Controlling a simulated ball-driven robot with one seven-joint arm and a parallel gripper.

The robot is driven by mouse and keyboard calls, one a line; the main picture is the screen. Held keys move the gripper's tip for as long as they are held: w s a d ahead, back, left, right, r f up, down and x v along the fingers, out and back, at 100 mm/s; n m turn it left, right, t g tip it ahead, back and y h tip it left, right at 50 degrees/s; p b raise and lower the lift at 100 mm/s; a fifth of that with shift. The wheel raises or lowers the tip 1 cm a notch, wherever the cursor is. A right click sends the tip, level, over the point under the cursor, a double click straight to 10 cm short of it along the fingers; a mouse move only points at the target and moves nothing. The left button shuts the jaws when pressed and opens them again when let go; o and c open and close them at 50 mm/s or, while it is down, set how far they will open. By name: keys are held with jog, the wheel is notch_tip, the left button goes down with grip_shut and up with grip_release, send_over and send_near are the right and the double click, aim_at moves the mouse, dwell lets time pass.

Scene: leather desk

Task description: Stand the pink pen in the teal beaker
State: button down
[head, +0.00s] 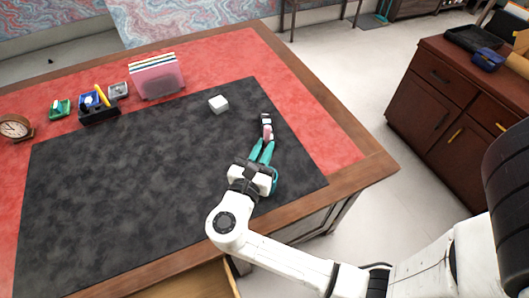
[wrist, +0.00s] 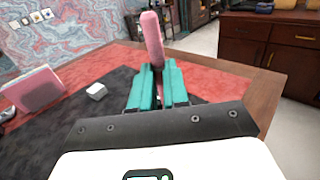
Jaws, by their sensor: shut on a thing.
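The pink pen (head: 267,132) is between the tips of my teal-fingered gripper (head: 265,149), above the right part of the dark desk mat. My gripper is shut on it. In the wrist view the pen (wrist: 152,40) rises from between the fingers (wrist: 160,85), leaning slightly; its lower end is hidden. No teal beaker shows clearly. A teal patch (head: 273,179) shows beside my gripper's body in the head view; I cannot tell whether it is the beaker or part of my gripper.
A small white-and-dark thing (head: 266,118) shows just beyond the pen. A white block (head: 218,103) stands to the left. A pink file holder (head: 158,78), small boxes, a black holder (head: 99,114) and a clock (head: 15,128) line the back left. The mat's middle (head: 130,180) is clear.

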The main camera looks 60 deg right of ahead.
notch_tip(320, 180, down, 12)
jog(key=b, duration=0.9)
jog(key=shift+f+b, duration=0.2)
jog(key=shift+b, duration=0.15)
dwell(0.4)
jog(key=c, duration=1)
grip_release()
jog(key=shift+c, duration=0.2)
jog(key=shift+a, duration=0.1)
jog(key=s+a+b, duration=0.1)
jog(key=s+a, duration=0.1)
jog(key=a, duration=0.8)
jog(key=shift+a, duration=0.25)
